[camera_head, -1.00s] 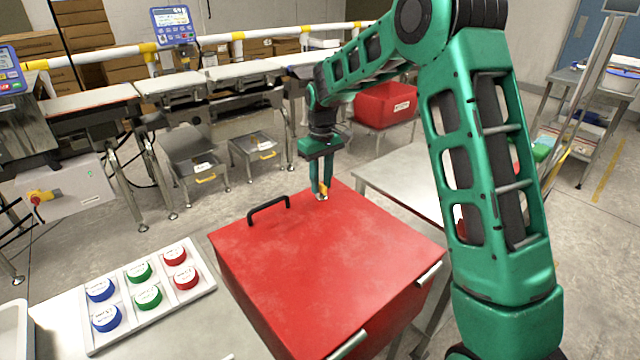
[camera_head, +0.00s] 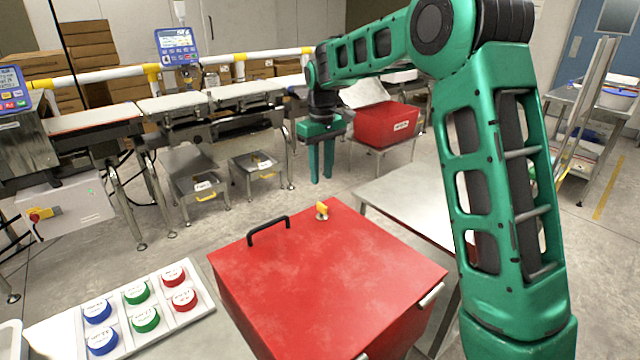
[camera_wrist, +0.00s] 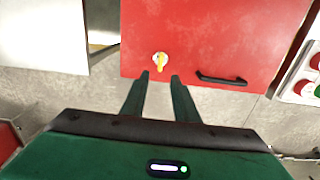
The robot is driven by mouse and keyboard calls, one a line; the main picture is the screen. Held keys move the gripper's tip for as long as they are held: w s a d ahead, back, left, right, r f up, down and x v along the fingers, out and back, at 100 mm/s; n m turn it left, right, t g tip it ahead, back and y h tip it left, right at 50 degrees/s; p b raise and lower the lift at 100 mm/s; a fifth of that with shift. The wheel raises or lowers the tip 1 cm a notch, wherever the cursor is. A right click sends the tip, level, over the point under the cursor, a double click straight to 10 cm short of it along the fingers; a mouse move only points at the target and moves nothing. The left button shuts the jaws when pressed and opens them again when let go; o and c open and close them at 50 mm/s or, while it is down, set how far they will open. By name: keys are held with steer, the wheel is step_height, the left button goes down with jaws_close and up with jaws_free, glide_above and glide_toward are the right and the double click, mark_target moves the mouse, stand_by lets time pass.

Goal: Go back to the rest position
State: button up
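My gripper (camera_head: 322,178) hangs in the air with its fingers pointing down, above and behind the far edge of the red box (camera_head: 320,270). In the wrist view the two fingers (camera_wrist: 160,76) stand apart with a gap between them and nothing in it.
A white tray (camera_head: 205,308) with several blue, green and red round pieces lies left of the box. A grey table (camera_head: 385,205) stands to the right. The conveyor line (camera_head: 240,92) and a red bin (camera_head: 386,125) stand behind. Open floor lies between.

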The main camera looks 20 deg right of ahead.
steer(key=shift+r, duration=0.2)
steer(key=s+d+r+m, duration=0.25)
steer(key=s+d, duration=0.45)
steer(key=s, duration=0.4)
steer(key=s+d+r+m, duration=0.1)
steer(key=s+d+m, duration=0.2)
steer(key=s+d, duration=0.6)
steer(key=s+f+m, duration=0.2)
steer(key=s+f, duration=0.1)
steer(key=s, duration=0.9)
steer(key=s+d+f+m, duration=0.1)
steer(key=s+f+m, duration=0.1)
steer(key=s, duration=1.1)
steer(key=shift+d+f+m, duration=0.2)
steer(key=shift+f+m, duration=0.2)
steer(key=shift+m, duration=0.25)
